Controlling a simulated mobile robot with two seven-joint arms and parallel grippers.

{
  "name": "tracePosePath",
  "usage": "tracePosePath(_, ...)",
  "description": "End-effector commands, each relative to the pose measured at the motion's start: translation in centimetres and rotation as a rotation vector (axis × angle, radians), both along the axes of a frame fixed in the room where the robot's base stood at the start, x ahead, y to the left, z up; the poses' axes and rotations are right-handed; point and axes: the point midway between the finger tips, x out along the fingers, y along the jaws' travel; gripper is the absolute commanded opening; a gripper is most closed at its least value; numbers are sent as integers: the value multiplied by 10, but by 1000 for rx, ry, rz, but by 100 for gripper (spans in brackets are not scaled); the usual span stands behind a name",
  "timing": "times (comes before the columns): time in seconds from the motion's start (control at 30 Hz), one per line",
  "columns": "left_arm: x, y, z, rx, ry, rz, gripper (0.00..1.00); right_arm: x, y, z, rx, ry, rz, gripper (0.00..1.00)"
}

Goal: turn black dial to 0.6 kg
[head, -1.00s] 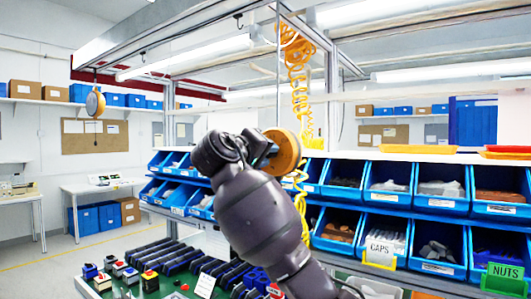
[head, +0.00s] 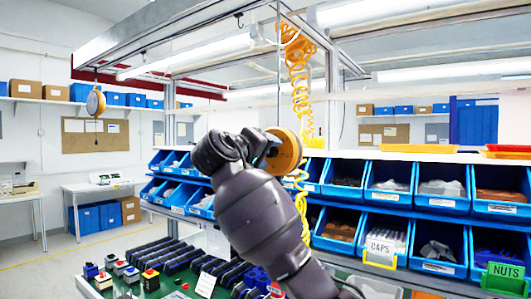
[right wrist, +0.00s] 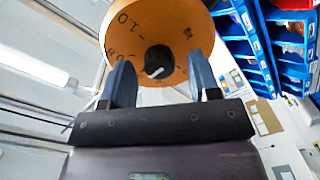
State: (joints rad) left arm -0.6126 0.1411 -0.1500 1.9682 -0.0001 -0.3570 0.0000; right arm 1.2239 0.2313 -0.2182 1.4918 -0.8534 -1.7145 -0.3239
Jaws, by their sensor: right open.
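The black dial (right wrist: 159,61) sits at the middle of a round orange scale face (right wrist: 125,47) in the right wrist view. Printed marks ring it; I make out what looks like 1.0 and 0.8 on the left side. A pale pointer mark shows on the dial's lower part; its exact reading is too small to tell. My right gripper (right wrist: 160,72) is open, with one blue finger on each side of the dial. I cannot tell whether they touch it. In the head view the orange disc (head: 286,150) shows beyond my right gripper (head: 260,150), and the dial is hidden. My left gripper is not in view.
A workbench (head: 105,292) with several switches lies below. Blue bins (head: 390,185) fill a rack behind and to the right. A coiled yellow hose (head: 297,70) hangs behind the disc.

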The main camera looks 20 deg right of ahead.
Motion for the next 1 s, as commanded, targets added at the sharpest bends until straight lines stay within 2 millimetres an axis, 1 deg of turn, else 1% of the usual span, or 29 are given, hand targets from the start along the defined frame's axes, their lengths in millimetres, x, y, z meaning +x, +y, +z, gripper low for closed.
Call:
tracePosePath(0.17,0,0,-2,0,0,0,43,-3,4,0,0,-1,1,56)
tracePosePath(0.27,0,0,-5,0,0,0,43,-10,13,0,2,-3,2,56)
tracePosePath(0.5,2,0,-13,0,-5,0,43,-38,47,0,1,-2,4,56)
tracePosePath(0.7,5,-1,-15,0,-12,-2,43,-58,70,2,0,0,1,56)
tracePosePath(0.83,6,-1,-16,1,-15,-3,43,-65,80,3,0,-1,2,56)
tracePosePath(1.0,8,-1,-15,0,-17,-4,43,-69,83,4,0,0,0,56)
